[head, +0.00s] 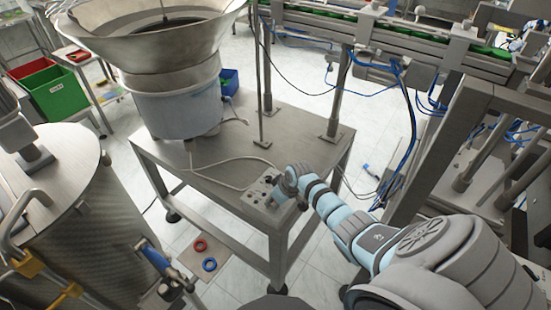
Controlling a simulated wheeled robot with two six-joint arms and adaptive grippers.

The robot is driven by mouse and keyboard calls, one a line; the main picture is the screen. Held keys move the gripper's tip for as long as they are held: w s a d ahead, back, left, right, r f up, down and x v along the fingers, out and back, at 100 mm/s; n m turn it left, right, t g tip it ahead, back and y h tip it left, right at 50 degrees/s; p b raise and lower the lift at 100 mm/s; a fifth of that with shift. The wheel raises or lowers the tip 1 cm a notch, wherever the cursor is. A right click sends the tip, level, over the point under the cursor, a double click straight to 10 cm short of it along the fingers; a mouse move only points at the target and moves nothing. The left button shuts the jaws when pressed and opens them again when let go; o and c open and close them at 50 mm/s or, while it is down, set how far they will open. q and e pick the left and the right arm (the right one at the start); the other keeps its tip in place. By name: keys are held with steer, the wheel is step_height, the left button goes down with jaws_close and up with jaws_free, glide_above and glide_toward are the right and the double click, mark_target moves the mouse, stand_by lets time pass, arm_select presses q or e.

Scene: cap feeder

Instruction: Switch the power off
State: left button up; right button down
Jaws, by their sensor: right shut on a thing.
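A small grey control box (257,195) with dark knobs or buttons sits on the front right corner of the metal table (215,172). My right arm comes in from the lower right, and its gripper (279,193) is down at the right side of the box. It is shut on a small part there, which looks like the power switch. The wrist hides the fingertips and the switch, so the switch's position cannot be seen. My left gripper is not in view.
A large metal bowl feeder (165,75) stands at the table's back left. A cable crosses the tabletop to the box. A thin metal stand (262,110) rises behind. A big steel drum (85,225) is at left, a conveyor (400,38) at the top right.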

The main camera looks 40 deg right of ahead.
steer(key=n+b, duration=0.1)
steer(key=n+y+b, duration=0.1)
steer(key=n, duration=0.1)
steer(key=n+b, duration=0.1)
steer(key=shift+w+d+f+n+y, duration=0.15)
steer(key=shift+d+n+y, duration=0.1)
steer(key=shift+n+y, duration=0.05)
steer(key=n+g+b, duration=0.1)
steer(key=n+b, duration=0.1)
steer(key=shift+n+y+b, duration=0.3)
steer(key=shift+y+b, duration=0.05)
steer(key=shift+y, duration=0.05)
steer(key=shift+n+b, duration=0.35)
steer(key=shift+n, duration=0.05)
steer(key=shift+r, duration=0.2)
steer(key=c, duration=1.3)
jaws_free()
steer(key=v, duration=1.2)
steer(key=shift+w+d, duration=0.2)
